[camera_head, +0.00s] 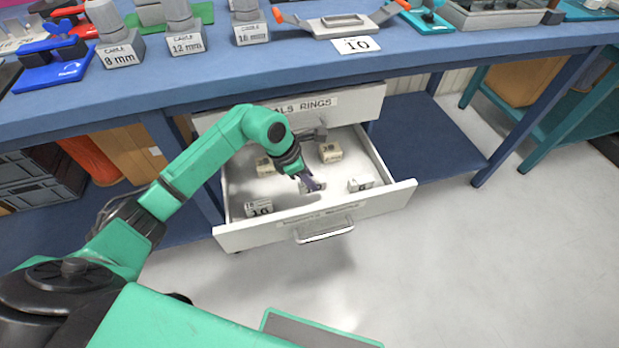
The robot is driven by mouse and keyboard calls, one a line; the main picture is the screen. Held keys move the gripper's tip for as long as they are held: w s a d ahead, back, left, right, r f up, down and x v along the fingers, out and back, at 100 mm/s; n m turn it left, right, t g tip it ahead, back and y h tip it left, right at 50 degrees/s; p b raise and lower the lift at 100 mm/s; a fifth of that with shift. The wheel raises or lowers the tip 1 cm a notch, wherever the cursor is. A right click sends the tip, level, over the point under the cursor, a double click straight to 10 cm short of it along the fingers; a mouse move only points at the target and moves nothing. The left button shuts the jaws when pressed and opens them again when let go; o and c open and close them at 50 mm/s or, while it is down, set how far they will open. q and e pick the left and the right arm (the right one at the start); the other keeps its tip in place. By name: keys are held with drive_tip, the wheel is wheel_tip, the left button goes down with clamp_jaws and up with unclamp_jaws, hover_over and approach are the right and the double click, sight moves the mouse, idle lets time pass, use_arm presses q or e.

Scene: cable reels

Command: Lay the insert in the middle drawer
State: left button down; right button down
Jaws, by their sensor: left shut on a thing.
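The open drawer (375,206) is pulled out below the bench, under a drawer front labelled "...ALS RINGS" (305,105). I take it for the middle drawer; its own label is too blurred to read. My left gripper (309,183) reaches down inside it, near the middle toward the front wall. It is shut on a small pale insert (319,188), mostly hidden by the fingers. I cannot tell whether this insert touches the drawer floor. My right gripper is not in view.
Several other small blocks lie in the drawer: front left (259,208), back left (265,165), back right (330,152) and right (360,184). The bench top (240,80) above carries numbered blocks and tools. Free floor (450,270) lies at the right.

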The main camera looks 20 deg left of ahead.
sight(309, 189)
use_arm(q)
drive_tip(key=shift+f+b, duration=1)
drive_tip(key=shift+f, duration=0.2)
drive_tip(key=shift+f+b, duration=0.95)
drive_tip(key=shift+f, duration=0.2)
drive_tip(key=c, duration=0.5)
unclamp_jaws()
drive_tip(key=shift+c, duration=0.2)
